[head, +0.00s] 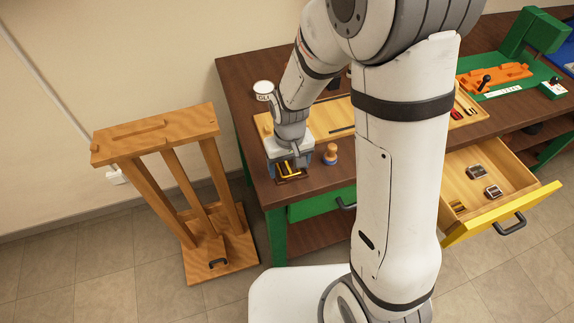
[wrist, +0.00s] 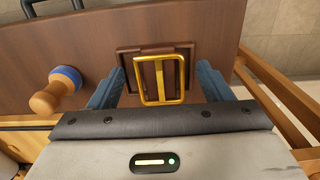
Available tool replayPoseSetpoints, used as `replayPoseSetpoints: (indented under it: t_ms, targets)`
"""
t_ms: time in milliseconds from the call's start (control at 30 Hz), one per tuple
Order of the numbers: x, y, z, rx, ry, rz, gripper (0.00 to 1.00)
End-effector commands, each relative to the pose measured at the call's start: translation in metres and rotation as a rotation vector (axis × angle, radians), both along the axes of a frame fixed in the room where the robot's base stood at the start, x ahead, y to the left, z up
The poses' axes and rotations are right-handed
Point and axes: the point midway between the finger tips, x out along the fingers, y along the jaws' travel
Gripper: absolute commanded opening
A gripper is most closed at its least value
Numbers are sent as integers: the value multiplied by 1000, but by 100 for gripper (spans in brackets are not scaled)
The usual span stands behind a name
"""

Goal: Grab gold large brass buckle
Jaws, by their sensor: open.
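The gold large brass buckle (wrist: 160,80) is a rectangular frame with a centre bar. In the wrist view it lies between the two blue fingers of my gripper (wrist: 160,88), with a visible gap on each side. It sits over a dark brown tray or frame (wrist: 128,56) on the table. In the head view the buckle (head: 290,169) shows as a small gold shape just under my gripper (head: 291,172), near the table's front left corner. My gripper is open and points down. Whether the buckle touches the tray is hard to tell.
A wooden-handled stamp with a blue rim (wrist: 58,90) stands beside my gripper; it also shows in the head view (head: 331,154). A white glue pot (head: 263,91) stands behind. An open yellow-fronted drawer (head: 480,190) holds metal buckles. A wooden stand (head: 160,135) is left of the table.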

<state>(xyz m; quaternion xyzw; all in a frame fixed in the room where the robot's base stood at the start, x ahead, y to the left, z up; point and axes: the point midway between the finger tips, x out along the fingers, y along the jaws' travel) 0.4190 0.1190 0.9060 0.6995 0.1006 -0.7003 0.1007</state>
Motion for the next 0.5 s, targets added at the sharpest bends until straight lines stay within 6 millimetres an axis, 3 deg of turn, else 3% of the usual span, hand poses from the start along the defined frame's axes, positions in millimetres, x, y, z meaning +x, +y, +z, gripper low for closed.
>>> replayPoseSetpoints:
  t_ms: [267,500]
  targets:
    - [0,-1,-3,0,-1,-1,73]
    - [0,-1,-3,0,0,-1,53]
